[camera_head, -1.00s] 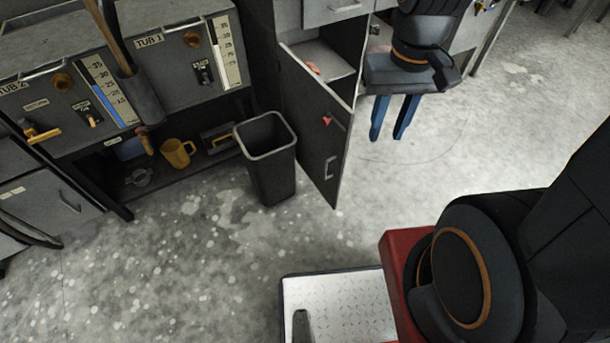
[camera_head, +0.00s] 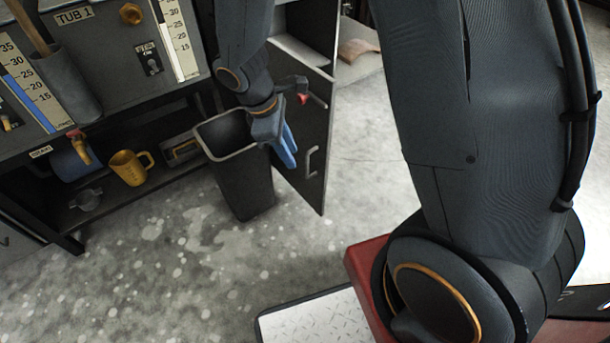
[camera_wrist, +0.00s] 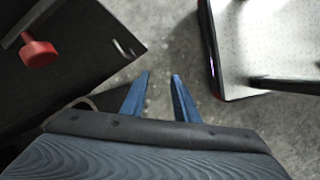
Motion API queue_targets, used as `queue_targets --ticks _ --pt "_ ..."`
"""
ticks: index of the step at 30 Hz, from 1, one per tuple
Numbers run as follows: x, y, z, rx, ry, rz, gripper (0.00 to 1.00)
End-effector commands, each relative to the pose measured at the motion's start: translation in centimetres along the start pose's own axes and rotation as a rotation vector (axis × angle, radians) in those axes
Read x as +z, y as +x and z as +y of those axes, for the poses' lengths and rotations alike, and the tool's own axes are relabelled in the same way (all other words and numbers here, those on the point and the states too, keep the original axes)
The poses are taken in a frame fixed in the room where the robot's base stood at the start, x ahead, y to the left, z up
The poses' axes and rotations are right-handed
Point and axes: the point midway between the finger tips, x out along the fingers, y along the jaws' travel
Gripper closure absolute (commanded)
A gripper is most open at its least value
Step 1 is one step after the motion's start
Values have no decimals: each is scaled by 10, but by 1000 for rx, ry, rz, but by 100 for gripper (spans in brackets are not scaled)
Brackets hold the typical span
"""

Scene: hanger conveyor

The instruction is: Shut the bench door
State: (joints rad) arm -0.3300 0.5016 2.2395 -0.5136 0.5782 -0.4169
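The bench door (camera_head: 318,130) is a dark panel with a pale bar handle (camera_head: 310,161) and a red knob (camera_head: 303,97). It stands open, swung out from the cabinet, with part of the lit interior showing behind it. My gripper (camera_head: 288,150) hangs in front of the door's face, left of the bar handle. In the wrist view the door (camera_wrist: 85,62) fills the upper left, with the red knob (camera_wrist: 38,52) at far left. The blue fingers (camera_wrist: 161,76) are apart, with only floor visible between them. I cannot tell whether they touch the door.
A dark bin (camera_head: 240,180) stands close to the door and gripper, on the left. A low shelf further left holds a yellow jug (camera_head: 128,167) and other items under the tub 1 unit (camera_head: 110,55). Speckled floor (camera_head: 180,270) is clear in front.

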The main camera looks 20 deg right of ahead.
Motion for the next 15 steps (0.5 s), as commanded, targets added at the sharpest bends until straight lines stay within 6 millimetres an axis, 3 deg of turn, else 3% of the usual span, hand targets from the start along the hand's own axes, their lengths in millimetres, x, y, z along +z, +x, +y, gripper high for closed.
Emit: queue_targets --ticks 1,6,10,15 --pt "-21 31 5 12 -79 -14 72" --pt "-68 86 15 53 -312 -52 72" --pt "-92 114 19 75 -434 -73 72" --pt "-106 128 22 88 -508 -85 72"
